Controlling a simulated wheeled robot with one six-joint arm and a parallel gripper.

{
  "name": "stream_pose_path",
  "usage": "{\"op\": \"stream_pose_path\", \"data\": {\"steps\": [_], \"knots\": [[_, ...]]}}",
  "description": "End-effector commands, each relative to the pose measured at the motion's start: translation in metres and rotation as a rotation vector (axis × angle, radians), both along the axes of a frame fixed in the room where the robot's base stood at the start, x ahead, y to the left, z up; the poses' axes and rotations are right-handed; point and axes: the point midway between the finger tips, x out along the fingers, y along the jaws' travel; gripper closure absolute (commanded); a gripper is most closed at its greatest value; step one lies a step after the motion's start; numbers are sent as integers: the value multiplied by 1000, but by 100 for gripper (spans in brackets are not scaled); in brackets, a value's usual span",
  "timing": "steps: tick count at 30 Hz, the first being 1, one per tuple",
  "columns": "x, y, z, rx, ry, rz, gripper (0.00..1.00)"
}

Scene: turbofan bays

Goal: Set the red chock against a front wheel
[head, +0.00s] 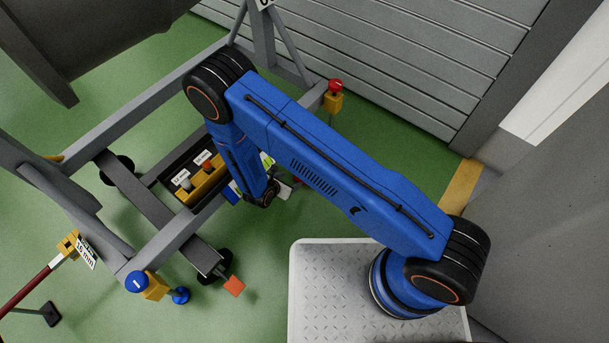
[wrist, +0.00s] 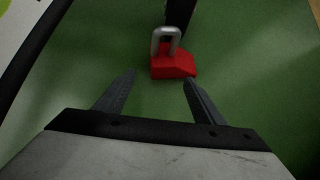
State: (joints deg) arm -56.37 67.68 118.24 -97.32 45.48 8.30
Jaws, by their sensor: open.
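The red chock (wrist: 174,67) with a grey metal loop handle lies on the green floor in the wrist view, just beyond the fingertips. My gripper (wrist: 158,78) is open and empty, with its two dark fingers apart and pointing toward the chock. A dark upright part stands right behind the chock; I cannot tell whether they touch. In the head view, my gripper (head: 285,190) is low beside the grey stand, mostly hidden by my blue arm. A dark wheel (head: 217,262) shows under the stand's near corner, and another wheel (head: 117,167) is at the left.
The grey stand frame (head: 175,236) carries a dark tray with a yellow block (head: 203,185). An orange square (head: 234,286) lies near the near wheel. A blue-knobbed jack (head: 135,282) and a red-knobbed one (head: 335,86) stand at the frame's corners. A shutter (head: 400,50) closes the back.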

Motion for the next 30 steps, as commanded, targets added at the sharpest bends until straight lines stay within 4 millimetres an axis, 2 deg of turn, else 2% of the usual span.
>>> {"op": "stream_pose_path", "data": {"steps": [6, 16, 22, 25, 30], "knots": [[25, -16, 0, 0, 0, -3, 37], [38, -24, 0, 1, 0, -2, 37], [60, -38, 0, 1, 0, -4, 37], [68, -44, -13, -1, 2, -2, 37], [77, -48, -22, 1, 1, 0, 37]]}}
